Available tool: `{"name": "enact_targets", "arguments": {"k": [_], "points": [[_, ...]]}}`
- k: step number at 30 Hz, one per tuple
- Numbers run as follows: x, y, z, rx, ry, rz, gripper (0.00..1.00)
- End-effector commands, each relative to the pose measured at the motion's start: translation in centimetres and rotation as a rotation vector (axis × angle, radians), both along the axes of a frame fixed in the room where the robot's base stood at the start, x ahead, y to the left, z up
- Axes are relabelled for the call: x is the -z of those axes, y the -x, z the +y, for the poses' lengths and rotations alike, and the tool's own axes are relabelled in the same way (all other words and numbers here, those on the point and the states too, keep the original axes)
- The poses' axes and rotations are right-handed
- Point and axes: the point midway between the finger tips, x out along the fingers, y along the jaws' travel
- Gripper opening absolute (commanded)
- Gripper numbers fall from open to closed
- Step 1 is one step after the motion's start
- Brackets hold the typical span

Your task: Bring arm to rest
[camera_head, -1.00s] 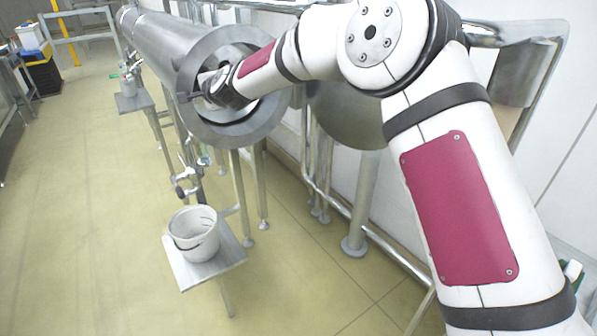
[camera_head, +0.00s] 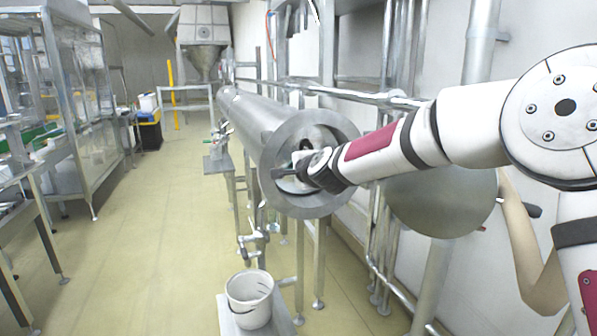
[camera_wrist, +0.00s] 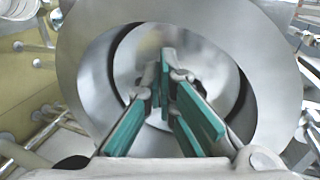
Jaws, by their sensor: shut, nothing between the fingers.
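My gripper (camera_head: 285,173) is at the open flanged end of a long metal cylinder (camera_head: 345,135), at the end of my white and dark red arm. In the wrist view my gripper (camera_wrist: 165,80) points into the round metal opening (camera_wrist: 85,65). Its green-padded fingers converge toward their tips, with nothing seen between them. In the head view my forearm reaches from the right side across to the cylinder mouth. How deep the fingertips are inside the mouth is hard to tell.
A white bucket (camera_head: 249,300) stands on a small metal stand below the cylinder. A round metal door (camera_head: 440,205) hangs at the right of the mouth. Metal pipes (camera_head: 362,95) run along the wall. Shelving (camera_head: 82,120) stands at the left, and the floor (camera_head: 140,250) between is clear.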

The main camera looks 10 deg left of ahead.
Motion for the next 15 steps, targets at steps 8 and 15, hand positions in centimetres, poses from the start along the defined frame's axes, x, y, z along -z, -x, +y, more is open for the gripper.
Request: {"name": "enact_targets", "arguments": {"k": [8, 15], "points": [[-1.2, 2.9, -2.1, 0.002, 0.000, -0.001, 0.00], [-2.4, 5.4, -3.7, -0.041, 0.106, -0.024, 0.00]]}}
